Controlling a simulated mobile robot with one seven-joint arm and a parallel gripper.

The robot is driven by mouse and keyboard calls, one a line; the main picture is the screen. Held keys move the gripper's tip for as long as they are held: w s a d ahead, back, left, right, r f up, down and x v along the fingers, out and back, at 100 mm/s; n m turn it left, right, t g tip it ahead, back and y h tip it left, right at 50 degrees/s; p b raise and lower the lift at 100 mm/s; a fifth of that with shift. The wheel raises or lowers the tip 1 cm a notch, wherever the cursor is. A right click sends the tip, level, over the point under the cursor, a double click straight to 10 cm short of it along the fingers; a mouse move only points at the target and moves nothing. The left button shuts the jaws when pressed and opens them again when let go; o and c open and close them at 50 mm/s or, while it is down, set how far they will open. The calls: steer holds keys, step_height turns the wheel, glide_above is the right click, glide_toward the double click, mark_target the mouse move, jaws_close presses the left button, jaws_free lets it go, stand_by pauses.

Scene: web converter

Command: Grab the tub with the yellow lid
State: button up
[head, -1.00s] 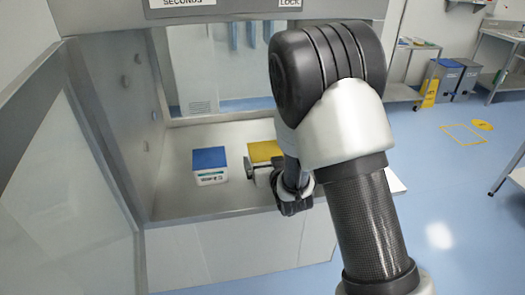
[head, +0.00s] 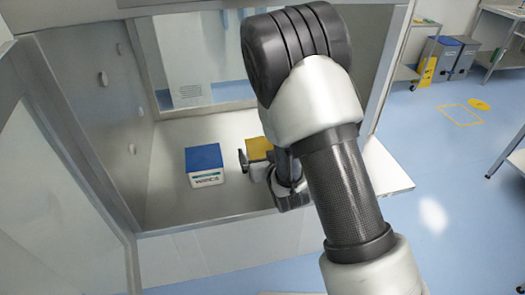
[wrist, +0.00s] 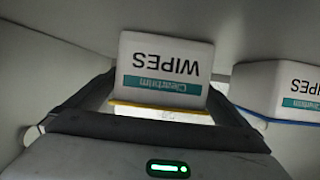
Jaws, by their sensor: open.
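The tub with the yellow lid (head: 258,146) stands inside the steel cabinet, partly hidden by my arm. In the wrist view the tub (wrist: 165,60) is a white block, upside down in the picture, with "WIPES" lettering, a teal label and the yellow lid edge nearest me. My gripper (head: 267,172) is open around it in the head view. In the wrist view my gripper (wrist: 162,90) has one finger on each side of the tub.
A similar tub with a blue lid (head: 205,168) stands to the left on the cabinet floor (head: 168,193). It shows at the right in the wrist view (wrist: 290,90), close to my finger. Cabinet side walls (head: 95,95) rise at the left. A white ledge (head: 388,170) lies at the right.

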steer(key=shift+s, duration=0.1)
steer(key=c, duration=1.1)
steer(key=shift+r, duration=0.1)
